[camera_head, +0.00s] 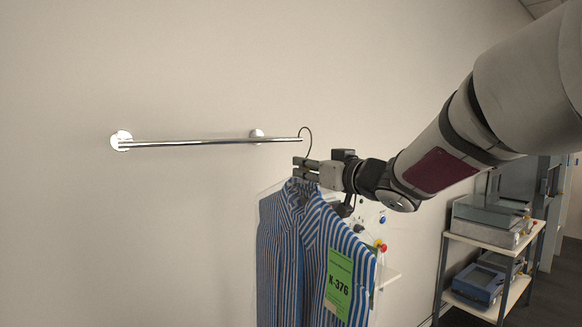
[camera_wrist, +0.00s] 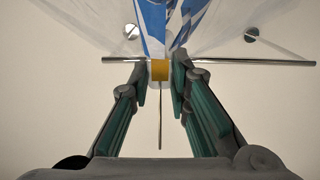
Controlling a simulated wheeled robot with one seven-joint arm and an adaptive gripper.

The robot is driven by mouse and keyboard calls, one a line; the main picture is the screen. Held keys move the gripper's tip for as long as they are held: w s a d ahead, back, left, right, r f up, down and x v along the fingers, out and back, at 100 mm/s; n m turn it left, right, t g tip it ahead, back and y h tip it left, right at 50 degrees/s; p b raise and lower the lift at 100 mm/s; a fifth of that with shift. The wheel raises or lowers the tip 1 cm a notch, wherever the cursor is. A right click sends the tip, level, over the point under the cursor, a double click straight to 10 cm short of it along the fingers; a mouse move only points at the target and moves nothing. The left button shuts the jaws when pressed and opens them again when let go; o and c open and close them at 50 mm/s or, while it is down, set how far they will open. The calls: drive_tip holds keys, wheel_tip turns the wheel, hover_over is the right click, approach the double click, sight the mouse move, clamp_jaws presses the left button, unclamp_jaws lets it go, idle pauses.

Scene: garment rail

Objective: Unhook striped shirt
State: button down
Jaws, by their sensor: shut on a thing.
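The blue-and-white striped shirt (camera_head: 285,250) hangs from a hanger whose thin dark hook (camera_head: 311,139) curves up beside the right end of the chrome rail (camera_head: 210,143). I cannot tell whether the hook still rests on the rail. A green tag reading K-376 (camera_head: 339,284) is on the shirt front. My gripper (camera_head: 306,168) is just above the collar, below the rail end. In the wrist view its fingers (camera_wrist: 162,82) are closed on the hanger's yellow neck block (camera_wrist: 160,70), with the shirt (camera_wrist: 172,25) above it and the thin hook rod (camera_wrist: 160,120) below.
Clear plastic hangs around the shirt. Two round wall mounts (camera_head: 121,140) (camera_head: 257,134) hold the rail. A shelf rack (camera_head: 494,236) with boxes stands at the right. Small coloured items sit behind the shirt. The wall left of the shirt is clear.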

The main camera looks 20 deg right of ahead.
drive_tip(key=v, duration=3)
drive_tip(key=shift+r, duration=0.15)
idle(0.4)
drive_tip(key=shift+s+d, duration=0.1)
drive_tip(key=shift+s, duration=0.05)
